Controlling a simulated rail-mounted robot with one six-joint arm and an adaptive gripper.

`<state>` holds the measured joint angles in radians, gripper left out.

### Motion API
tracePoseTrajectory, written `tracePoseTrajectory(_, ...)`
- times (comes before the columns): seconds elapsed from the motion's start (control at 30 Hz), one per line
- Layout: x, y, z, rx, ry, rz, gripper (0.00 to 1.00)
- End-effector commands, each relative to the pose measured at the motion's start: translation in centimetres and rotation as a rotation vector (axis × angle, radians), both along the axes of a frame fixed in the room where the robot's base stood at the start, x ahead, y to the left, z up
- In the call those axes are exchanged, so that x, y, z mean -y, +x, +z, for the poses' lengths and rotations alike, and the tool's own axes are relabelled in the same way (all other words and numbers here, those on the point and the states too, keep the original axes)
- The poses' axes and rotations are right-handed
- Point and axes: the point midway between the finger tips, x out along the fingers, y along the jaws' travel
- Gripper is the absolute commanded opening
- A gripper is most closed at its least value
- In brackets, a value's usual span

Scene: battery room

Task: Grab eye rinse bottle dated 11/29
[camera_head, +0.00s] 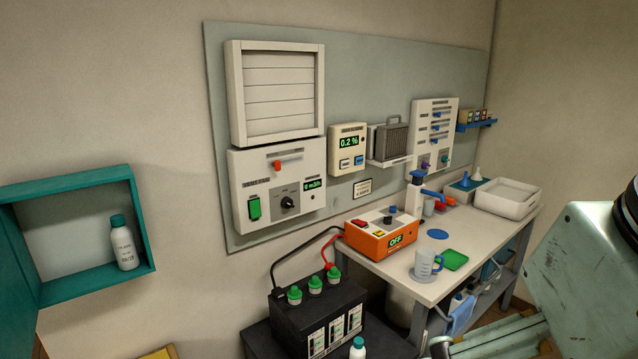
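A white bottle with a green cap (125,247) stands upright in an open teal wall cabinet (144,222) at the left. It carries small dark print, too small for me to read a date. A second white bottle with a green cap (358,350) shows at the bottom edge, in front of the black battery; its lower part is cut off and no label shows. My gripper cannot be made out in this view. A pale green arm link of mine fills the lower right.
A black battery (290,324) with green caps stands at bottom centre, with red and black leads to an orange charger (378,236). The white bench (400,272) also holds a measuring jug (424,266) and a white tray (508,200). Wall panels hang behind.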

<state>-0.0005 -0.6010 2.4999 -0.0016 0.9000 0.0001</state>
Motion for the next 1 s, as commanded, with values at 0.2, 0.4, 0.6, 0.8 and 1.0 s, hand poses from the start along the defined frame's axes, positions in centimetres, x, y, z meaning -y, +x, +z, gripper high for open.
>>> tracePoseTrajectory(0.2,-0.01,0.02,0.02,0.0,0.0,0.0,1.0)
tracePoseTrajectory(0.4,-0.01,0.03,0.01,0.0,0.0,0.0,0.87)
tracePoseTrajectory(0.6,-0.01,0.03,0.01,0.0,0.0,0.0,0.69)
tracePoseTrajectory(0.8,-0.01,0.03,0.01,0.0,0.0,0.0,0.51)
tracePoseTrajectory(1.0,-0.01,0.02,0.02,0.0,0.0,0.0,0.46)
